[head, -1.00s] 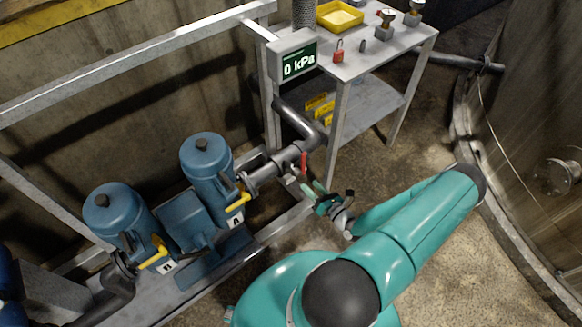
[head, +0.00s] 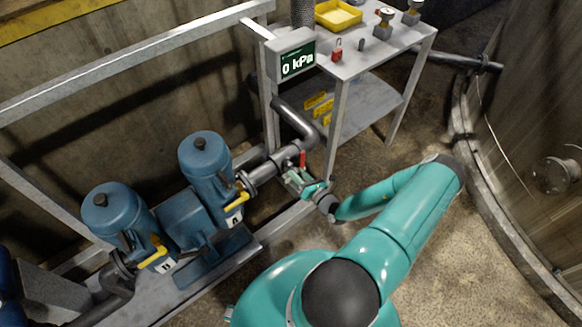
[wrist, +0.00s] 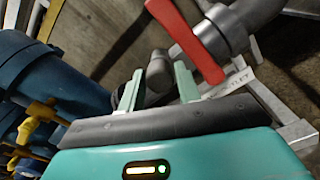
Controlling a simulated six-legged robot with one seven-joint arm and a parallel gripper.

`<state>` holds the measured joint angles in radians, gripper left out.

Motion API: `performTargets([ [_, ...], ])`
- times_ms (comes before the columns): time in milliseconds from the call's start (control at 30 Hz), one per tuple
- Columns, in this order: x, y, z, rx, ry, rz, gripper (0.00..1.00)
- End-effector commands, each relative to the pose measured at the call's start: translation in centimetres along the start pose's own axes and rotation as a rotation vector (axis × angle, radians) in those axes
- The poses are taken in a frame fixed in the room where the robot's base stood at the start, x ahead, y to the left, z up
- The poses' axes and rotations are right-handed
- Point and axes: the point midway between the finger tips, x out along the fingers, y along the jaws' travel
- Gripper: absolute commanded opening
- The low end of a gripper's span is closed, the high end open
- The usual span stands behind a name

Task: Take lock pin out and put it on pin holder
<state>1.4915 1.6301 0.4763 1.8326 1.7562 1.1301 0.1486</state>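My gripper (head: 303,183) is at the pipe end beside the blue pumps, just below a red valve handle (head: 302,159). In the wrist view, the two pale green fingers of my gripper (wrist: 158,90) are apart, with a dark grey rounded fitting (wrist: 158,72) showing between and beyond them. I cannot tell whether they touch it. The red handle (wrist: 188,38) slants across the top of that view, above the right finger. I cannot make out the lock pin for certain. A small dark upright piece (head: 361,45) stands on the table, but I cannot tell if it is the pin holder.
The grey metal table (head: 385,50) carries a red padlock (head: 337,51), a yellow tray (head: 338,15) and gauges. A display box (head: 292,55) reads 0 kPa. Blue pumps (head: 207,162) with yellow handles stand left of the gripper. The floor between table and round tank is clear.

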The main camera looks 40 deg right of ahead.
Motion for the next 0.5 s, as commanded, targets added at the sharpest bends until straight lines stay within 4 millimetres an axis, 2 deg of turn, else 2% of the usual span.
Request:
performTargets([
  [33,-0.01,0.00,0.01,0.000,0.000,0.000,0.24],
  [133,-0.02,0.00,0.01,0.000,0.000,0.000,0.05],
  [500,-0.30,0.01,0.05,0.000,-0.001,0.000,0.04],
])
